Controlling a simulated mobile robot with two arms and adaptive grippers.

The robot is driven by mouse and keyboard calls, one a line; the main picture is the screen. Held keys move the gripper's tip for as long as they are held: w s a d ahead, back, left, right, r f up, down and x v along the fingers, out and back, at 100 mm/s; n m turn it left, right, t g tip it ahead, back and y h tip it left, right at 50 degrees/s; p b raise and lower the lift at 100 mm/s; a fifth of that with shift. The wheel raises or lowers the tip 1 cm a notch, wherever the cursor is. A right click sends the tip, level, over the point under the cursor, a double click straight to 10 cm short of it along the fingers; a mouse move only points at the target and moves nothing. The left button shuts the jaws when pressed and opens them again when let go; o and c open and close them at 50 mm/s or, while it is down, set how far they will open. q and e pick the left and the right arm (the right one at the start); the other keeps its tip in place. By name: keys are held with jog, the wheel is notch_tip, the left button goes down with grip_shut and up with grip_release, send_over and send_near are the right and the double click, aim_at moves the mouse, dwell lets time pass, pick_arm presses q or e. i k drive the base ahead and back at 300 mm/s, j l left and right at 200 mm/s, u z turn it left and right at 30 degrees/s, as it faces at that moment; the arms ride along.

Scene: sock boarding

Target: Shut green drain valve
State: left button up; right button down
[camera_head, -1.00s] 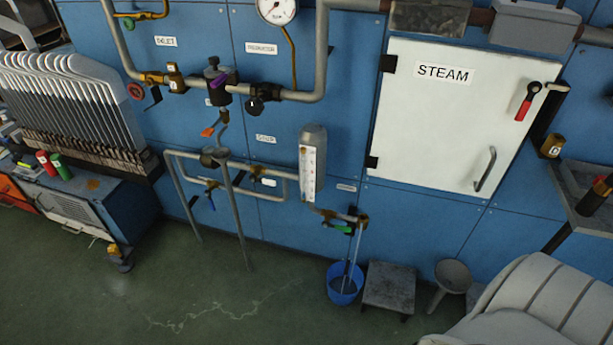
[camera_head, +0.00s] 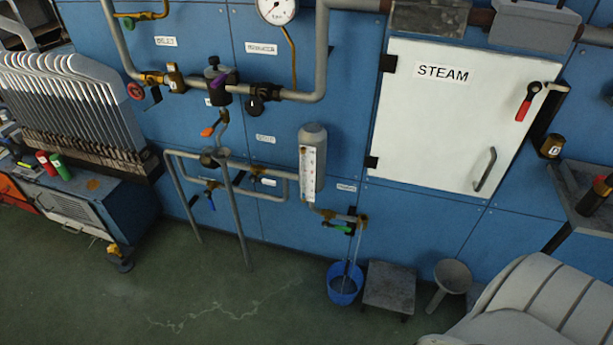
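The drain valve with the green handle (camera_head: 336,227) sits on the short brass pipe low on the blue wall, below the sight glass (camera_head: 309,174). Its green handle points left, roughly along the pipe. A thin clear tube (camera_head: 357,246) runs down from this pipe into a blue bucket (camera_head: 344,287) on the floor. Neither of my grippers is in view.
A grey step stool (camera_head: 388,286) and a grey funnel (camera_head: 452,277) stand right of the bucket. Pipe legs (camera_head: 239,220) reach the floor at left. A white STEAM cabinet (camera_head: 450,140) is above right. The green floor in front is clear.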

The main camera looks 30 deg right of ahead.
aim_at(324, 223)
jog(key=i+l+z, duration=0.15)
jog(key=z, duration=0.25)
jog(key=i+l+z, duration=0.15)
jog(key=l+z, duration=0.2)
jog(key=i+l+z, duration=0.1)
jog(key=z, duration=0.3)
jog(key=i, duration=0.1)
